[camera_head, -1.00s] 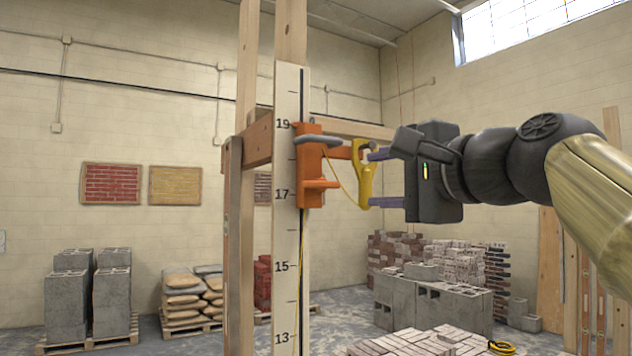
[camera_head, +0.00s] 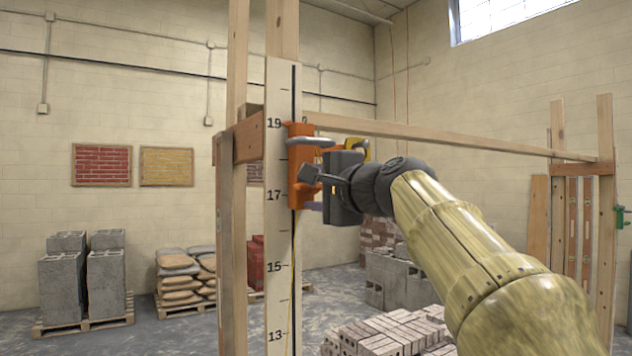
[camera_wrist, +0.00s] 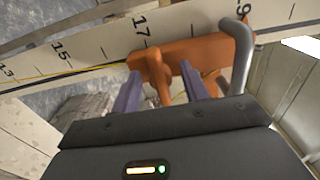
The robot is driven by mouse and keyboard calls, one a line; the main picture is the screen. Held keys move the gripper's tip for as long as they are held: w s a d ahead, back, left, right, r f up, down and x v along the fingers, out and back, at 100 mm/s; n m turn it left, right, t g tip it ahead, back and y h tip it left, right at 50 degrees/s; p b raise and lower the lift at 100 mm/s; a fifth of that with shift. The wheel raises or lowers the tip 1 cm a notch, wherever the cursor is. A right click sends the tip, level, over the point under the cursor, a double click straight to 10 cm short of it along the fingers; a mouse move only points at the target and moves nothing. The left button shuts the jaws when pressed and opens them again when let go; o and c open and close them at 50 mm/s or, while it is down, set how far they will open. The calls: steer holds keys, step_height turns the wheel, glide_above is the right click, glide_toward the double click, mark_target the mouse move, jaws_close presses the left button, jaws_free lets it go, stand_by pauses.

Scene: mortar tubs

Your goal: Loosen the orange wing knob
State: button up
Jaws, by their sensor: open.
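The orange clamp (camera_head: 296,165) sits on the white numbered pole (camera_head: 279,235) between about the 17 and 19 marks, with a grey bent handle (camera_head: 310,142) near its top. In the wrist view the orange wing knob (camera_wrist: 157,76) projects from the clamp (camera_wrist: 195,55) toward me. My gripper (camera_wrist: 161,88) is open, its two purple fingers on either side of the knob; I cannot tell whether they touch it. In the head view my gripper (camera_head: 316,190) is at the clamp's right side and hides most of the knob.
A yellow piece (camera_head: 357,149) shows partly behind my gripper. A yellow line (camera_wrist: 75,71) runs along the pole. A wooden rail (camera_head: 440,135) passes behind the arm.

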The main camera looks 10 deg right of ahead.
steer(key=shift+c, duration=0.3)
steer(key=c, duration=0.9)
steer(key=shift+n+b, duration=0.3)
steer(key=shift+b, duration=0.05)
steer(key=n+b, duration=0.2)
steer(key=n, duration=0.1)
steer(key=shift+f, duration=0.1)
steer(key=n+b, duration=0.2)
steer(key=n, duration=0.3)
steer(key=shift+n, duration=0.4)
steer(key=n+b, duration=0.1)
steer(key=n, duration=0.3)
steer(key=shift+b, duration=0.3)
steer(key=n, duration=0.2)
steer(key=n+b, duration=0.1)
steer(key=n, duration=0.1)
steer(key=shift+r+n, duration=0.2)
steer(key=shift+n, duration=0.1)
